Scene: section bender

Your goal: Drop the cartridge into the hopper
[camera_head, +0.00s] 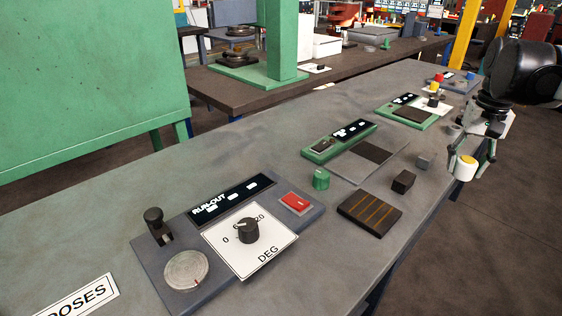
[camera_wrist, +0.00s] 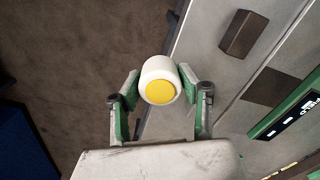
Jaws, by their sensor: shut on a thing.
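A white cylinder with a yellow end, which looks like the cartridge (camera_head: 465,167), is at the right in the head view. It also shows in the wrist view (camera_wrist: 160,88), its yellow end facing the camera. My gripper (camera_head: 468,165) is shut on it, with one green-padded finger on each side in the wrist view (camera_wrist: 159,82). The cylinder is held beyond the right edge of the grey bench (camera_head: 90,215), over the dark floor. I cannot pick out the hopper with certainty in either view.
Near the bench's right edge are a dark block (camera_head: 403,181), a small grey cube (camera_head: 424,161) and a dark striped plate (camera_head: 369,212). A green knob-like piece (camera_head: 321,180) stands left of them. Control panels line the bench; a red-and-yellow stack (camera_head: 436,88) stands at the far end.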

